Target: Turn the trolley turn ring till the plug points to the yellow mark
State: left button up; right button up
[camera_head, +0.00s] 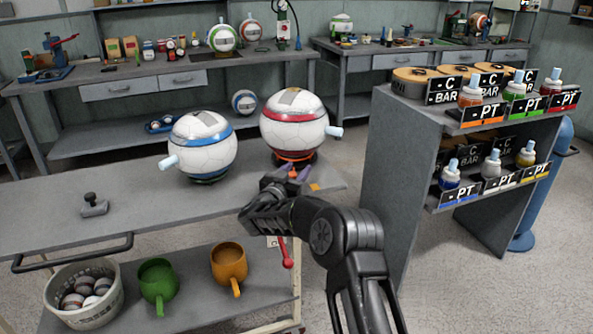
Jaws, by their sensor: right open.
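The ball with the red band (294,126) sits at the right end of the trolley top. It rests on a dark ring with an orange-red edge (292,158), which looks like the turn ring. A pale blue plug (334,131) sticks out of this ball to the right. A small orange-yellow patch (314,187) shows on the trolley top (130,222) near its right end; I cannot tell if it is the yellow mark. My right gripper (286,172) is open just in front of the ring, with a small orange bit by its fingertips. Contact is unclear. My left gripper is out of view.
A ball with a blue band (203,146) stands left of the red one, its plug pointing left. A dark knobbed block (94,205) lies farther left. Below are a bucket (85,294) and two mugs. A grey shelf unit (408,150) stands close to the right.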

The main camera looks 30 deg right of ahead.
jog(key=v, duration=0.7)
jog(key=shift+s+a, duration=0.25)
jog(key=shift+a, duration=0.1)
jog(key=shift+c, duration=0.2)
